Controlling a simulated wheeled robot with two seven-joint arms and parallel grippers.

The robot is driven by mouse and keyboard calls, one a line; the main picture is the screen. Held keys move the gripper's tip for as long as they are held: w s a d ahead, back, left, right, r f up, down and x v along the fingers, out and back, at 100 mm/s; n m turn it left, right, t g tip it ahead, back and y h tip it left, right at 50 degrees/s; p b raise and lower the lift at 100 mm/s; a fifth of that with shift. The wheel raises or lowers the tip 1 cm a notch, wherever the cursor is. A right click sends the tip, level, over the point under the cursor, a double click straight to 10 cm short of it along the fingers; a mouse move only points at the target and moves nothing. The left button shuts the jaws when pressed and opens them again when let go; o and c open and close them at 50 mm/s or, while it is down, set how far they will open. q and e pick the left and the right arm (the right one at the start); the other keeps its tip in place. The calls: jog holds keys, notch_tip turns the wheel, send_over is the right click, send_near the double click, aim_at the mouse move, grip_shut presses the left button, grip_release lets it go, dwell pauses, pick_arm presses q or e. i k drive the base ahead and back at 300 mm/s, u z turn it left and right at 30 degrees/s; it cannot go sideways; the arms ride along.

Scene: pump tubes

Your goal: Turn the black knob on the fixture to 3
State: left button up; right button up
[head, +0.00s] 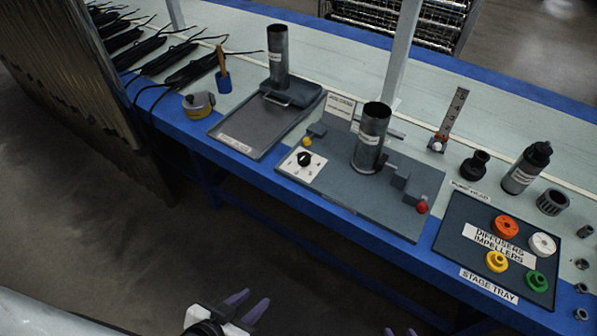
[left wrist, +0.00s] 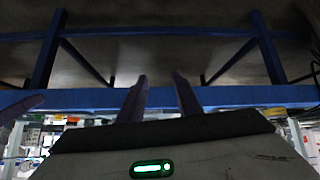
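The black knob (head: 304,159) sits on a white dial plate (head: 291,167) at the left front corner of the grey fixture (head: 347,192). The dial's numbers and the knob's pointer are too small to read. My left gripper (head: 246,305) is at the bottom of the head view, in front of and below the bench, well apart from the knob. Its two purple fingers are apart and empty, as the left wrist view (left wrist: 161,88) also shows. My right gripper (head: 400,332) shows only its fingertips at the bottom edge, spaced apart with nothing visible between them.
A grey tube (head: 370,138) stands upright on the fixture, with a red ball (head: 422,207) at its right corner. A grey tray (head: 250,133) lies left of it, the stage tray (head: 455,236) right. The blue bench edge (head: 330,206) runs between my grippers and the fixture.

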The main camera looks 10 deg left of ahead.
aim_at(303, 158)
jog(key=z, duration=0.05)
jog(key=k, duration=0.85)
jog(key=u, duration=1.3)
jog(key=i, duration=1.65)
jog(key=z, duration=0.45)
